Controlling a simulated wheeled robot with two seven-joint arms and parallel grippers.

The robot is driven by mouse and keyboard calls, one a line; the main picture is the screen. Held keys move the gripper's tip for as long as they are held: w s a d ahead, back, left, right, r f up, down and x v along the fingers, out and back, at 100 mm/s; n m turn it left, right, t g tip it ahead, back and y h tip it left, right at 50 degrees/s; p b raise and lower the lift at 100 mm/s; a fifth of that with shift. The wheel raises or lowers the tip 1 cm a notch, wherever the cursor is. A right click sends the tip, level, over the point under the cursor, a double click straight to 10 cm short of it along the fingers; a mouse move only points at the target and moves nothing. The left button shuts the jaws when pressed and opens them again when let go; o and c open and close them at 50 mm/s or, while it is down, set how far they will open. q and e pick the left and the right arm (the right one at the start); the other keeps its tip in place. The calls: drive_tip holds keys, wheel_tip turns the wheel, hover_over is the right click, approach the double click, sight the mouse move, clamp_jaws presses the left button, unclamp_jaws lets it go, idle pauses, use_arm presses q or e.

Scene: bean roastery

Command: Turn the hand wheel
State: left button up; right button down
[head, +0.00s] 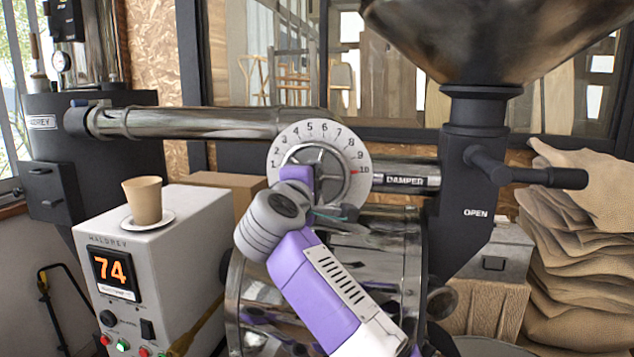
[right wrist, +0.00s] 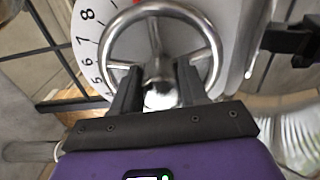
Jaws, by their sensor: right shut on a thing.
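The hand wheel (head: 340,160) is a shiny metal ring with spokes and a hub, set in front of a white numbered dial (head: 284,142) on the damper pipe. A small red mark sits by the 10. The wheel (right wrist: 205,27) fills the top of the right wrist view. My right gripper (right wrist: 158,78) has its two dark fingers inside the rim, one on each side of the hub, and is shut on the wheel. In the head view my right arm hides the wheel's lower left part and the fingertips. My left gripper is in neither view.
A white control box (head: 165,260) showing 74 stands at left, with a tan cup (head: 143,200) on a saucer. A hopper (head: 485,40) and a black handle (head: 530,176) are at right, near stacked sacks (head: 585,260). A metal drum (head: 385,245) lies below the dial.

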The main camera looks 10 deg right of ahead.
drive_tip(key=shift+d, duration=0.25)
drive_tip(key=c, duration=1)
unclamp_jaws()
drive_tip(key=shift+s, duration=0.1)
drive_tip(key=o, duration=0.4)
drive_tip(key=shift+s+d, duration=0.1)
drive_tip(key=shift+d, duration=0.1)
drive_tip(key=shift+a, duration=0.3)
drive_tip(key=shift+b+v, duration=1.1)
drive_tip(key=shift+v, duration=2.6)
